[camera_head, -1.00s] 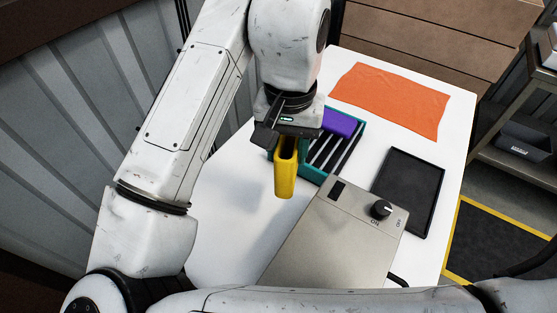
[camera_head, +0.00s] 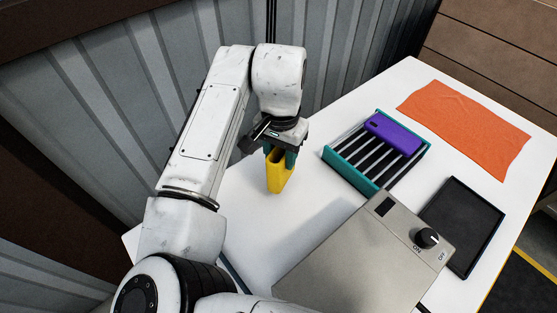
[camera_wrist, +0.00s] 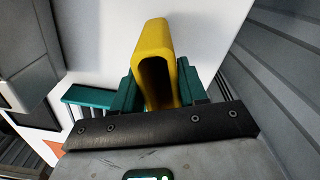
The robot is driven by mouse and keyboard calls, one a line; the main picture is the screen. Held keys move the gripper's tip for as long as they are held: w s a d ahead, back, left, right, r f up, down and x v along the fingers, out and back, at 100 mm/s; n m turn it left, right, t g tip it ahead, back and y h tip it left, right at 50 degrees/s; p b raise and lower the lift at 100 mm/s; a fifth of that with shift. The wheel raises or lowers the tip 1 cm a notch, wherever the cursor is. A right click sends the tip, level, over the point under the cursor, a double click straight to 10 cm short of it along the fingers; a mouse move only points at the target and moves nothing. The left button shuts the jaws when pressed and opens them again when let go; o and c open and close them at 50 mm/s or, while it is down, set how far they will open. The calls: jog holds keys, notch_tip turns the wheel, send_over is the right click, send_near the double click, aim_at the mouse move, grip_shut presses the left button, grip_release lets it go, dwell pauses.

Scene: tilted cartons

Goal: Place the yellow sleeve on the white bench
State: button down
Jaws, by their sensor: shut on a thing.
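The yellow sleeve (camera_head: 277,173) is an upright, hollow, open-topped piece in the head view. My gripper (camera_head: 281,155) is shut on its upper part. In the wrist view the sleeve (camera_wrist: 157,62) stands between the two teal fingers of my gripper (camera_wrist: 158,88), its open end facing the camera. The white bench (camera_head: 245,215) lies under the sleeve. I cannot tell whether the sleeve's lower end touches the bench top or is just above it.
Right of my gripper is a teal slotted rack (camera_head: 350,170) with a purple phone-like case (camera_head: 396,133) on it. A grey box with a knob (camera_head: 365,260), a black tray (camera_head: 462,225) and an orange cloth (camera_head: 465,125) lie further right. The bench around the sleeve is clear.

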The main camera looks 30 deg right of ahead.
jog(key=shift+w+a+f+p, duration=0.1)
jog(key=shift+f+p, duration=0.15)
jog(key=shift+f, duration=0.7)
jog(key=shift+w+a+f+p, duration=0.1)
jog(key=shift+f+p, duration=0.15)
jog(key=shift+f, duration=0.65)
jog(key=shift+f, duration=0.1)
jog(key=c, duration=0.6)
grip_release()
notch_tip(320, 180, up, 12)
jog(key=b, duration=0.1)
jog(key=shift+b, duration=0.35)
